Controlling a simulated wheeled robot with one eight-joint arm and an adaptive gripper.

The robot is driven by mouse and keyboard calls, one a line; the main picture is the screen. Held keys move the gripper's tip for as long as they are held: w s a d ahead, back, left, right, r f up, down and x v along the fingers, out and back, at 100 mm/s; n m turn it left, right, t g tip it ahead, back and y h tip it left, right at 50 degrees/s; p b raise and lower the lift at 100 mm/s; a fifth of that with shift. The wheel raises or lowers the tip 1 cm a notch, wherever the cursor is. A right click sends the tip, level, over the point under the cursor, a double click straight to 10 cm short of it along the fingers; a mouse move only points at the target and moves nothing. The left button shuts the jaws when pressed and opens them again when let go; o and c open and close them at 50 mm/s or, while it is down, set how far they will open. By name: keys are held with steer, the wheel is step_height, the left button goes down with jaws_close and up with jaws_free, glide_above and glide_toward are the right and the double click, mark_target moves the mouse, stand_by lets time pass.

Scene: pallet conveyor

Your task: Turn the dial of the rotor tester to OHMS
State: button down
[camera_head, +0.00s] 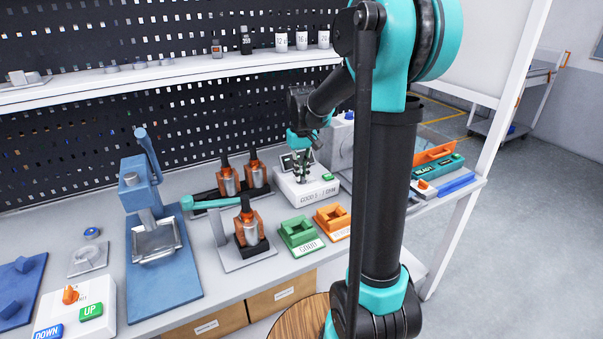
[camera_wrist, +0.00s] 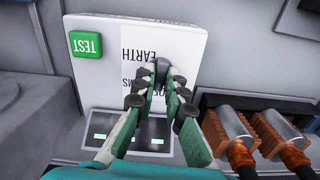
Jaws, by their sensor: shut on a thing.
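The rotor tester is a white box (camera_head: 312,197) at the back of the bench, right of the orange rotors. In the wrist view its white top (camera_wrist: 110,45) carries a green TEST button (camera_wrist: 86,45), an upside-down EARTH label and other lettering partly hidden by my fingers. A small dark dial (camera_wrist: 161,63) sits between my fingertips. My gripper (camera_head: 300,172) reaches down over the tester, and in the wrist view its green and grey fingers (camera_wrist: 159,75) are closed on the dial. The dial's pointer is too hidden to read. A dark display (camera_wrist: 150,137) shows below the fingers.
Orange-and-steel rotors (camera_head: 229,182) stand close left of the tester; they also show at lower right in the wrist view (camera_wrist: 225,130). Green (camera_head: 296,234) and orange (camera_head: 332,218) trays lie in front. A blue press (camera_head: 165,265) stands further left.

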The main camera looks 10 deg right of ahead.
steer(key=m, duration=0.4)
steer(key=shift+m, duration=1.8)
steer(key=c, duration=1.6)
jaws_free()
step_height(320, 180, up, 12)
